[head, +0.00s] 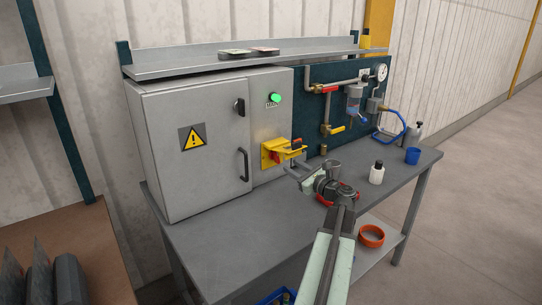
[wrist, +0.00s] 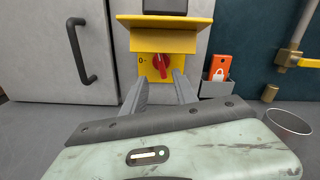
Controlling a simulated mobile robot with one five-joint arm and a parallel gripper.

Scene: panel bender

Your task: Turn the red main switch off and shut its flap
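The red main switch (wrist: 160,65) sits on a yellow plate on the grey cabinet's front; in the wrist view its red knob shows upright or slightly tilted, with a "0" mark to its left. The yellow flap (wrist: 165,22) stands raised, jutting out above the knob. In the head view the yellow switch housing (head: 272,153) shows left of my gripper (head: 298,170). In the wrist view my gripper (wrist: 159,84) is open and empty, its two fingers pointing at the plate, below and on either side of the knob. Whether a fingertip touches the plate I cannot tell.
A green lamp (head: 275,97) glows above the switch. Right of it, a grey holder (wrist: 214,88) carries an orange padlock tag (wrist: 219,68). The cabinet door handle (wrist: 80,50) is at left.

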